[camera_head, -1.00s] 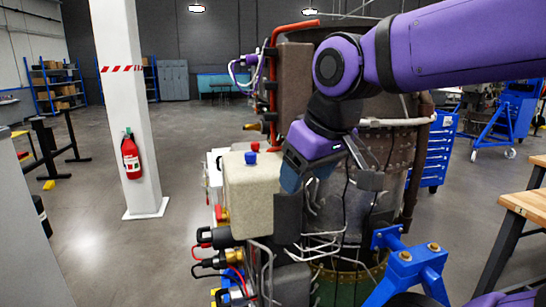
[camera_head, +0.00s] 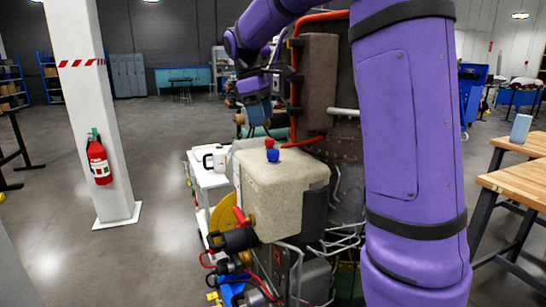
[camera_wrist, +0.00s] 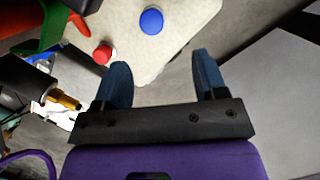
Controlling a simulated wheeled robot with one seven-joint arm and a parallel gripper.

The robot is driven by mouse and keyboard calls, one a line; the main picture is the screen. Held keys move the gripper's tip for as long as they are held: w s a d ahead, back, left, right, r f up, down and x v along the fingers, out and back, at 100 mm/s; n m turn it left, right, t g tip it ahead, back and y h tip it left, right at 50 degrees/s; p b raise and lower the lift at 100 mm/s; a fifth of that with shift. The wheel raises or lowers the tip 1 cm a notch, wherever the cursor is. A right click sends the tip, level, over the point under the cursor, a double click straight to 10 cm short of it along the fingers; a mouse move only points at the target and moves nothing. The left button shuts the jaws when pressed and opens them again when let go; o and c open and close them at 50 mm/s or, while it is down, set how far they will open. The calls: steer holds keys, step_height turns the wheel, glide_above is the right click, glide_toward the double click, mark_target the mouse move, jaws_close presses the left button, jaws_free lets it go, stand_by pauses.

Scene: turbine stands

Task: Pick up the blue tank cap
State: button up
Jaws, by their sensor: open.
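The blue tank cap (camera_head: 273,155) sits on top of the beige tank (camera_head: 285,205), just in front of a red cap (camera_head: 270,142). In the wrist view the blue cap (camera_wrist: 152,21) is near the top edge, ahead of the fingertips and roughly between their lines. The red cap (camera_wrist: 102,55) is nearer the left finger. My gripper (camera_wrist: 162,72) is open with nothing between its blue fingers. In the head view my gripper (camera_head: 258,112) is above and behind the caps, pointing down, apart from the blue cap. Its fingertips are small and hard to make out there.
A red pipe (camera_head: 297,75) and a brown box (camera_head: 318,80) stand right of my gripper. A white mug (camera_head: 215,157) is on a white surface left of the tank. Hoses and valves (camera_head: 235,240) crowd the tank's lower left. A white pillar (camera_head: 85,110) stands farther left.

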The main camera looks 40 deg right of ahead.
mark_target(273, 151)
steer(key=x, duration=0.5)
steer(key=shift+w+d+f, duration=0.25)
steer(key=shift+f, duration=0.1)
steer(key=shift+d+x, duration=0.15)
steer(key=shift+x, duration=1.15)
steer(key=shift+d+x, duration=0.2)
steer(key=shift+x, duration=1.15)
steer(key=shift+c, duration=0.2)
steer(key=shift+r, duration=0.1)
steer(key=c, duration=1)
